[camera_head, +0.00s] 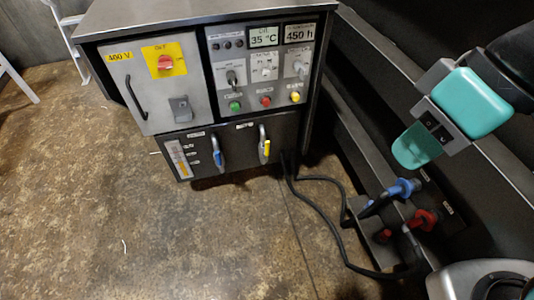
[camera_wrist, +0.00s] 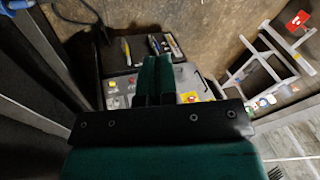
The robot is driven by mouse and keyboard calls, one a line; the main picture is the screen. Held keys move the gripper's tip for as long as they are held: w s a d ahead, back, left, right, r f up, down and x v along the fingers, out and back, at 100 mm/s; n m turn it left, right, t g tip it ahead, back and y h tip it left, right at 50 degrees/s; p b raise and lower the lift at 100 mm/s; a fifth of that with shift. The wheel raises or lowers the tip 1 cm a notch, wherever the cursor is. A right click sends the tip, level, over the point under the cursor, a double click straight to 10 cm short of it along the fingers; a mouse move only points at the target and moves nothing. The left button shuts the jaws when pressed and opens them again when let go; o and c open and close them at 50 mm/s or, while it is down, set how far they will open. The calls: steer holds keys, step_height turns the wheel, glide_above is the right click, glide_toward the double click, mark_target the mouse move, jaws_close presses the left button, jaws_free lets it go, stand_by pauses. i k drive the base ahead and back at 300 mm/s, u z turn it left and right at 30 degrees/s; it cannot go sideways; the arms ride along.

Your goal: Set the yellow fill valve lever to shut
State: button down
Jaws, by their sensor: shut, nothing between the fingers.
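The yellow fill valve lever (camera_head: 266,147) is on the right part of the cabinet's dark lower panel, its handle standing about vertical. It also shows small in the wrist view (camera_wrist: 127,52), where the cabinet appears upside down. A blue-handled lever (camera_head: 218,158) is to its left on the same panel. My gripper (camera_head: 416,147), with teal fingers, is at the right of the head view, well apart from the yellow lever. In the wrist view its fingers (camera_wrist: 157,60) are together with nothing between them, and cover part of the cabinet front.
The cabinet (camera_head: 185,80) has a red switch (camera_head: 165,62), buttons, displays and a door handle. Black hoses (camera_head: 316,205) run over the floor to blue (camera_head: 402,187) and red (camera_head: 422,219) couplings at right. The floor before the cabinet (camera_head: 160,235) is clear.

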mark_target(267, 142)
steer(key=k, duration=1.25)
steer(key=u, duration=0.85)
steer(key=i, duration=1.85)
steer(key=z, duration=0.85)
